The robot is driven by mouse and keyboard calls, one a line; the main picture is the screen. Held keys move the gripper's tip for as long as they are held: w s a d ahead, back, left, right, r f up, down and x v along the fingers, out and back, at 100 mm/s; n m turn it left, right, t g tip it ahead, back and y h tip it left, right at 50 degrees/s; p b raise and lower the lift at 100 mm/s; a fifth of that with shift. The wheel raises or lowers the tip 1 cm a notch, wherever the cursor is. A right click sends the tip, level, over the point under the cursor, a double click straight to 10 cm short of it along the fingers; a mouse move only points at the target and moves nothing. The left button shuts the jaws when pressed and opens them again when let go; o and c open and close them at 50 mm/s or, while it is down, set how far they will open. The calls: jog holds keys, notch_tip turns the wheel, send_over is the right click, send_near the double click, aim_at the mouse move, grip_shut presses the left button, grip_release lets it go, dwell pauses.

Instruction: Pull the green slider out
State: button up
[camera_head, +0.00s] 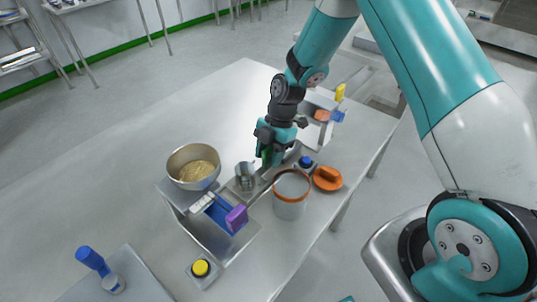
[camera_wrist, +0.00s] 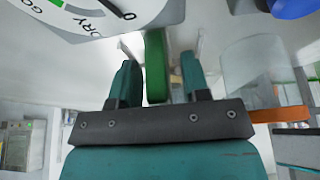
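The green slider (camera_wrist: 155,65) is an upright green bar in the wrist view, in the gap between my two teal fingers. Space shows on both sides of it, so my gripper (camera_wrist: 158,82) is open around it and does not appear to touch it. In the head view my gripper (camera_head: 270,152) points down at the middle of the metal bench, and only a little of the green slider (camera_head: 266,157) shows beside the fingers. The slider's base is hidden there.
A dial (camera_wrist: 95,15) with printed lettering is close by. A blue button (camera_head: 305,161), an orange-rimmed pot (camera_head: 290,205) and an orange lid (camera_head: 328,184) stand right of my gripper. The bench's far left is clear.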

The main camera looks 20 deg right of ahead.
jog(key=p+v, duration=0.6)
jog(key=v, duration=0.6)
jog(key=shift+p, duration=0.4)
jog(key=s+a+r+m+t, duration=0.1)
jog(key=s+a+r+m, duration=0.35)
jog(key=r, duration=0.35)
jog(key=s+a+r+m, duration=0.3)
jog(key=s+r, duration=0.3)
jog(key=r, duration=0.2)
jog(key=s+a+r+m, duration=0.1)
jog(key=s+r+m, duration=0.2)
jog(key=s, duration=0.4)
jog(key=s+a+r+m+t, duration=0.1)
jog(key=s+r+m, duration=0.1)
jog(key=s+m, duration=0.4)
jog(key=shift+s+r, duration=0.4)
jog(key=shift+s, duration=0.55)
